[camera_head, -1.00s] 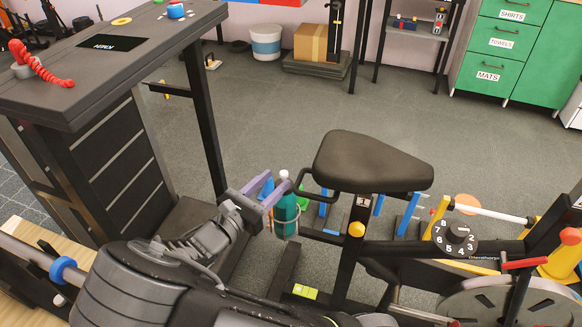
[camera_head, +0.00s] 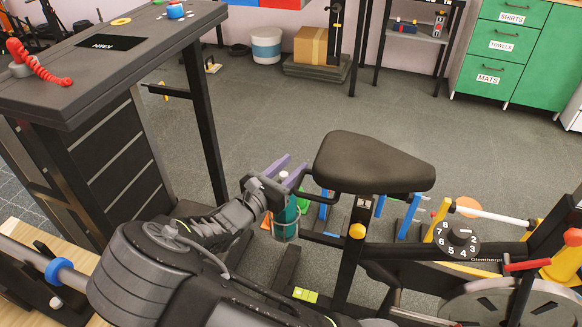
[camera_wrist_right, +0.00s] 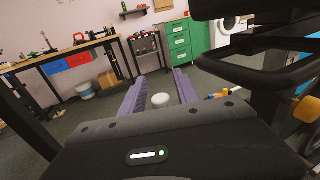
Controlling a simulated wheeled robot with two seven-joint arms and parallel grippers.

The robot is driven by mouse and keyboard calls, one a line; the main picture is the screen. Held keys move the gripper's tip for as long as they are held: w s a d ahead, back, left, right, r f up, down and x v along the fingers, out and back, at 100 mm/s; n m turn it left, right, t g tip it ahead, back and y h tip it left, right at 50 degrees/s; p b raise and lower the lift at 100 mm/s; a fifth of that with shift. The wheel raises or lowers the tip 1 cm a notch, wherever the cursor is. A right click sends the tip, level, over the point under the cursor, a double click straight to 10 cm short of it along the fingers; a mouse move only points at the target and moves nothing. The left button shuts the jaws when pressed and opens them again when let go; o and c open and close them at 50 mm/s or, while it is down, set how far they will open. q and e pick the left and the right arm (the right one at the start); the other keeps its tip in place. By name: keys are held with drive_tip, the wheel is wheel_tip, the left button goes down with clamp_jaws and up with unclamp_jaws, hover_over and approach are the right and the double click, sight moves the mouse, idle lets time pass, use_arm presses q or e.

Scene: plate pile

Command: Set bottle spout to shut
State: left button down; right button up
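A teal bottle (camera_head: 287,217) stands in a wire holder behind the exercise bike's seat post. Its white spout (camera_head: 284,175) shows at the top in the head view, and as a white round cap (camera_wrist_right: 161,99) in the right wrist view. My right gripper (camera_head: 284,172) is open, with its purple fingers on either side of the spout. In the right wrist view the fingers (camera_wrist_right: 160,92) are apart and the cap lies between them, with gaps visible. Whether the spout is up or down I cannot tell. My left gripper is not in view.
The black bike seat (camera_head: 372,161) is just right of my right gripper, and the bike frame (camera_head: 345,255) lies below it. A dark bench (camera_head: 110,75) stands at the left. Open floor (camera_head: 270,110) lies beyond.

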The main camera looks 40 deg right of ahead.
clamp_jaws()
